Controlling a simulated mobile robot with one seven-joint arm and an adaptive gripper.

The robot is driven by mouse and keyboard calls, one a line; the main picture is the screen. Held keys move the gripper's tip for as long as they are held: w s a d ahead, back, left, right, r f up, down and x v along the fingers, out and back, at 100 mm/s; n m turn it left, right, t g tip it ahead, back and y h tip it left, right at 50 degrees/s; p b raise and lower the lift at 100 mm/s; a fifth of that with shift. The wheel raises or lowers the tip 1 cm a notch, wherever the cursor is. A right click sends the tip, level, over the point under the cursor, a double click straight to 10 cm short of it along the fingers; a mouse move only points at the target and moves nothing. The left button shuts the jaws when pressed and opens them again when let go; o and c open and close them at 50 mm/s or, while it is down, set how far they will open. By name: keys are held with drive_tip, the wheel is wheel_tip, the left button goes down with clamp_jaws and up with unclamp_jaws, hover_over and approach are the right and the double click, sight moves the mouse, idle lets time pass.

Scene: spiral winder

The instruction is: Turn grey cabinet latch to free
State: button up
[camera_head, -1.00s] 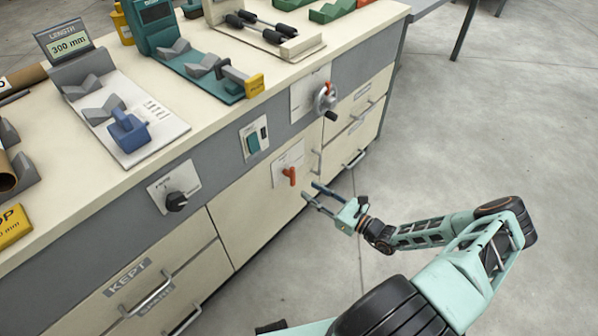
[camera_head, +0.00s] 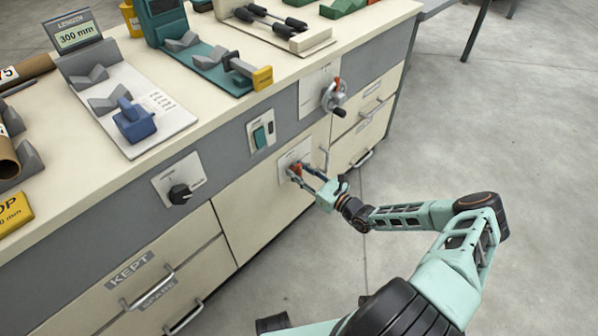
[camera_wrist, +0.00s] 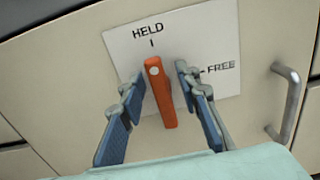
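The latch is an orange lever (camera_wrist: 161,92) on a white plate (camera_wrist: 215,45) on the cream cabinet door. The plate reads HELD above the lever and FREE to its right. The lever stands nearly upright, its pivot near the top, in line with the HELD mark. It also shows in the head view (camera_head: 296,169). My gripper (camera_wrist: 159,80) is open, one finger on each side of the lever. A small gap shows on the right; the left finger is close, and I cannot tell whether it touches. In the head view my gripper (camera_head: 304,172) is at the plate.
A metal door handle (camera_wrist: 285,105) stands out to the right of the plate. On the bench front are a black knob (camera_head: 180,193), a teal switch (camera_head: 260,136) and a crank wheel (camera_head: 334,97). The floor on the right is clear.

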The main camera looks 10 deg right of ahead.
clamp_jaws()
drive_tip(key=shift+m, duration=0.5)
drive_tip(key=m, duration=0.1)
drive_tip(key=m+b, duration=0.1)
drive_tip(key=shift+w+d+f+m, duration=0.1)
drive_tip(key=shift+d+f+m, duration=0.05)
drive_tip(key=shift+m, duration=0.25)
drive_tip(key=m, duration=0.1)
drive_tip(key=m+b, duration=0.1)
drive_tip(key=m, duration=0.1)
drive_tip(key=shift+w+d+f+m, duration=0.1)
drive_tip(key=shift+d+m, duration=0.05)
drive_tip(key=shift+m, duration=0.15)
drive_tip(key=m, duration=0.1)
drive_tip(key=m+b, duration=0.1)
drive_tip(key=m, duration=0.3)
drive_tip(key=shift+w+d+f+b, duration=0.1)
drive_tip(key=shift+d+f+b, duration=0.05)
drive_tip(key=shift+f+b, duration=0.15)
drive_tip(key=shift+f+m+b, duration=0.2)
drive_tip(key=shift+m+b, duration=0.5)
drive_tip(key=shift+m, duration=2.1)
